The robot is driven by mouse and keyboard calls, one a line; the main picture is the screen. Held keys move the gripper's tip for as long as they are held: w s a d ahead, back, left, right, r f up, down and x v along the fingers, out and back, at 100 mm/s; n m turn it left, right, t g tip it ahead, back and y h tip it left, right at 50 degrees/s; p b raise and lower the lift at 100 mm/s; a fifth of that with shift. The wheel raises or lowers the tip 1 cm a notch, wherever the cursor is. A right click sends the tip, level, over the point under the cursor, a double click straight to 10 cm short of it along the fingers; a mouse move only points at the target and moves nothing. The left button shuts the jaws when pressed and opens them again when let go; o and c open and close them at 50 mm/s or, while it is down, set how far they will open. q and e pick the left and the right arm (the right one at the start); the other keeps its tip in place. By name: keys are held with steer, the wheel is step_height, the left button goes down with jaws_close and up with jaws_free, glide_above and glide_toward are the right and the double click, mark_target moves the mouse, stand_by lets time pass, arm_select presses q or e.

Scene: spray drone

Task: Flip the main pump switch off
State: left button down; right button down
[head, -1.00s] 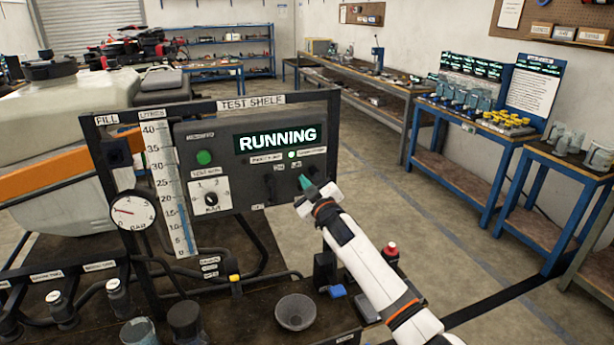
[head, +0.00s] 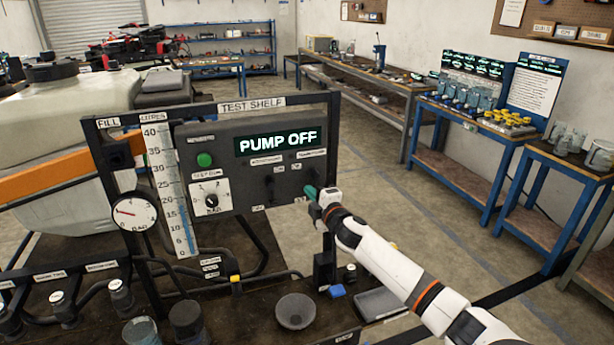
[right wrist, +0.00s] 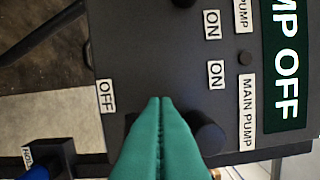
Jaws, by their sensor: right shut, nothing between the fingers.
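The dark control panel (head: 222,150) on the test shelf has a display (head: 277,142) that reads "PUMP OFF". The main pump switch (right wrist: 206,134) is a dark knob or lever, partly hidden behind my fingers in the right wrist view. "ON", "OFF" and "MAIN PUMP" labels show around it. My right gripper (head: 311,191) has teal fingertips, pressed together and empty. It is at the panel's lower right, beside the switch; in the right wrist view the fingertips (right wrist: 160,100) overlap the switch area. I cannot tell whether they touch it. My left gripper is not in view.
A dial gauge (head: 133,211) and a litre scale (head: 170,190) stand at the panel's left. A grey bowl (head: 295,311) and a blue-capped part sit below on the bench. Workbenches (head: 480,135) line the right wall, with open floor between.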

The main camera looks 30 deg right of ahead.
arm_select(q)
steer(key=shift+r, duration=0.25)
arm_select(e)
steer(key=shift+d+f+n, duration=0.1)
steer(key=shift+d+n, duration=0.2)
steer(key=shift+n, duration=0.4)
